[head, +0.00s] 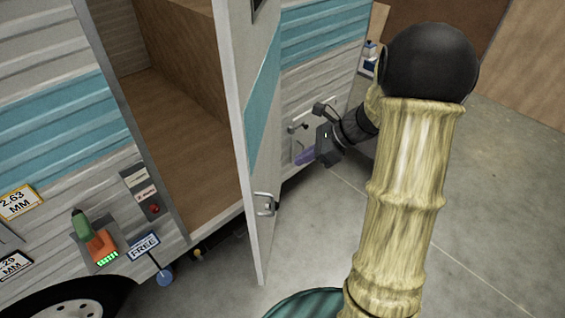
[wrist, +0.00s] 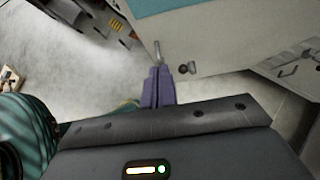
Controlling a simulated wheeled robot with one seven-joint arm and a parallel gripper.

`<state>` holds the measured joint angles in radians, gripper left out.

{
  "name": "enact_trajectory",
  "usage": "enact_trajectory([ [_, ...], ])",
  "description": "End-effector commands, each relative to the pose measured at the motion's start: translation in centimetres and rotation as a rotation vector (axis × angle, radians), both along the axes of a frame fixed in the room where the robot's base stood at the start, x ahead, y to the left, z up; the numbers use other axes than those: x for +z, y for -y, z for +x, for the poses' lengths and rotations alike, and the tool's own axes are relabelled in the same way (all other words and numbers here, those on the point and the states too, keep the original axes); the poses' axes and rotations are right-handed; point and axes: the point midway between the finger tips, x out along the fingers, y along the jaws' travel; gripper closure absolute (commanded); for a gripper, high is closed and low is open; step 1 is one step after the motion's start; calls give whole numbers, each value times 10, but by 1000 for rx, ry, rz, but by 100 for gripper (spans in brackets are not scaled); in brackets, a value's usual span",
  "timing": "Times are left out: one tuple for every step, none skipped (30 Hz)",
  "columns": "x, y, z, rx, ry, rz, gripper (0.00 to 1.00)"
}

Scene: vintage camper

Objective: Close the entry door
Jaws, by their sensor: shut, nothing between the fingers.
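The entry door (head: 262,150) of the camper stands open, swung outward from the doorway (head: 175,130). Its outer face has a teal stripe and a metal handle (head: 265,204) low near its free edge. My gripper (head: 300,157) is to the right of the door, on its outer side, near the camper wall. Its purple fingers are together and empty. In the wrist view the gripper (wrist: 158,72) points toward a white panel with a teal band (wrist: 225,35), which looks like the door. I cannot tell whether the fingers touch it.
The camper side wall (head: 320,85) runs behind the door, with small fittings on it. Bare concrete floor (head: 490,200) is open at right.

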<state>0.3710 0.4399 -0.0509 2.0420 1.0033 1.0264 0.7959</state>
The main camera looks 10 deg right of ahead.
Motion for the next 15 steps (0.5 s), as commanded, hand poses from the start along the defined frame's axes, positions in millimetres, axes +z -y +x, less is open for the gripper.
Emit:
enact_trajectory([
  [-3,-4,1,3,-2,2,100],
  [-5,-7,2,3,-2,2,100],
  [-9,-10,3,3,-2,2,100],
  [-12,-13,3,4,-4,1,100],
  [-15,-16,4,4,-6,2,100],
  [-20,-21,6,4,-5,2,100],
  [-24,-24,7,5,-4,3,100],
  [-27,-28,9,4,-5,2,100],
  [-32,-33,10,4,-6,1,100],
  [-36,-36,12,4,-4,1,100],
  [-40,-40,13,4,-5,2,100],
  [-45,-45,15,5,-4,3,100],
  [-49,-48,16,5,-5,1,100],
  [-53,-51,17,3,-6,1,100],
  [-57,-56,19,4,-4,1,100],
])
